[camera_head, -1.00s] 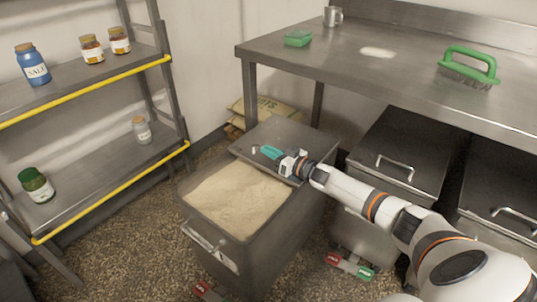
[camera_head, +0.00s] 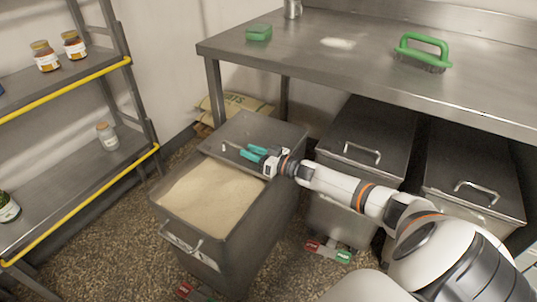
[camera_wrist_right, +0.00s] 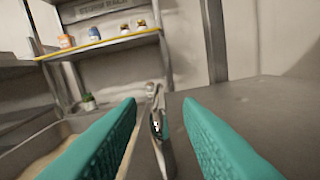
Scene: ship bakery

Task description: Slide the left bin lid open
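The left bin (camera_head: 240,240) stands open at the front, with pale, grainy contents (camera_head: 212,192) showing. Its grey metal lid (camera_head: 262,127) is slid back over the rear part of the bin. My right gripper (camera_head: 249,152) is at the lid's front edge, with its two teal fingers spread apart. In the right wrist view the lid's metal handle (camera_wrist_right: 158,135) lies between the open fingers, with a gap to each. The lid (camera_wrist_right: 265,105) also fills the right side of that view. My left gripper is not in view.
Two closed bins (camera_head: 366,140) (camera_head: 473,170) stand to the right under the steel table (camera_head: 350,75). A green brush (camera_head: 422,55) and a green sponge (camera_head: 259,32) lie on it. A shelf rack with jars (camera_head: 107,136) is at left. Sacks (camera_head: 225,108) lie behind the bin.

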